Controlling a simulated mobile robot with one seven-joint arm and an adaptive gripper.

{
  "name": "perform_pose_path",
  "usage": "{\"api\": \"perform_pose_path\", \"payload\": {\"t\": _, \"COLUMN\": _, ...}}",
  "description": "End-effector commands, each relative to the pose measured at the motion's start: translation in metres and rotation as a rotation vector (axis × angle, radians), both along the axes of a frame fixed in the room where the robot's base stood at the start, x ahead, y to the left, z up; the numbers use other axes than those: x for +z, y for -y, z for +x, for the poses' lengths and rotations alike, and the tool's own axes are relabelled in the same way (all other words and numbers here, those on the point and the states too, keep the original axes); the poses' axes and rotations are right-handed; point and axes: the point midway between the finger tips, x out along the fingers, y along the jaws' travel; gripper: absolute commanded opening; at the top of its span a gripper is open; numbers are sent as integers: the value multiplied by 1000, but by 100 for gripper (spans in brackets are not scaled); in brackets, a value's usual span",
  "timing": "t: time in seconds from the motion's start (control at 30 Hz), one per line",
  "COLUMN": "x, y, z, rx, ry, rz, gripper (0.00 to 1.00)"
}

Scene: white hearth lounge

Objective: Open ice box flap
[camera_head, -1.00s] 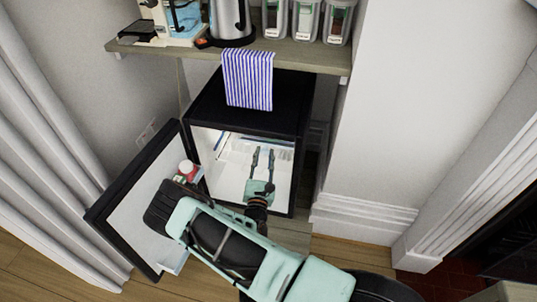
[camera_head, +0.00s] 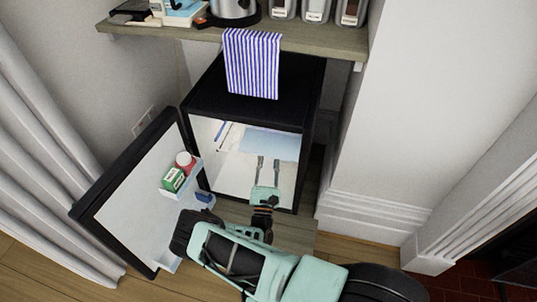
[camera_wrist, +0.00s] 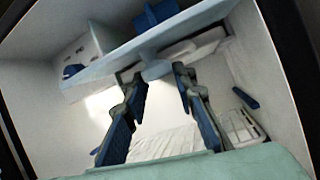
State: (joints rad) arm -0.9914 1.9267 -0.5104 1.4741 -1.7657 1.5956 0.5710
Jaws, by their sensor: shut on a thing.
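The black fridge (camera_head: 205,108) stands with its door (camera_head: 118,212) swung open to the left. Inside, near the top, the ice box flap (camera_head: 270,141) shows as a pale blue panel. In the wrist view the flap (camera_wrist: 125,55) crosses the upper part as a slanting panel with a small rounded tab (camera_wrist: 157,69) on its edge. My gripper (camera_head: 268,160) reaches into the fridge, its fingers either side of this tab. The wrist view shows the fingertips (camera_wrist: 159,73) at the tab, shut on it. The flap's exact angle is hard to tell.
The door shelf holds a green-and-white carton (camera_head: 173,179) and a red-capped jar (camera_head: 185,160). A striped towel (camera_head: 252,65) hangs from the wooden shelf (camera_head: 310,42) above. A white wall (camera_head: 430,110) stands close on the right. A blue item (camera_wrist: 155,14) shows beyond the flap.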

Motion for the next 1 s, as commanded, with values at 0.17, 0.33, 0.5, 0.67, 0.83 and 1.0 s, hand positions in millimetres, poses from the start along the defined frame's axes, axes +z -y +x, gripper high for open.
{"api": "perform_pose_path", "payload": {"t": 0.17, "x": -5, "y": 8, "z": -1, "rx": -15, "ry": 47, "rz": -16, "gripper": 0}}
{"api": "perform_pose_path", "payload": {"t": 0.33, "x": -4, "y": 9, "z": -2, "rx": -16, "ry": 69, "rz": -22, "gripper": 0}}
{"api": "perform_pose_path", "payload": {"t": 0.5, "x": -3, "y": 9, "z": -2, "rx": -18, "ry": 74, "rz": -24, "gripper": 0}}
{"api": "perform_pose_path", "payload": {"t": 0.67, "x": -2, "y": 9, "z": -2, "rx": -18, "ry": 75, "rz": -24, "gripper": 0}}
{"api": "perform_pose_path", "payload": {"t": 0.83, "x": -2, "y": 8, "z": -2, "rx": -17, "ry": 75, "rz": -24, "gripper": 38}}
{"api": "perform_pose_path", "payload": {"t": 1.0, "x": -2, "y": 6, "z": -2, "rx": -11, "ry": 76, "rz": -24, "gripper": 43}}
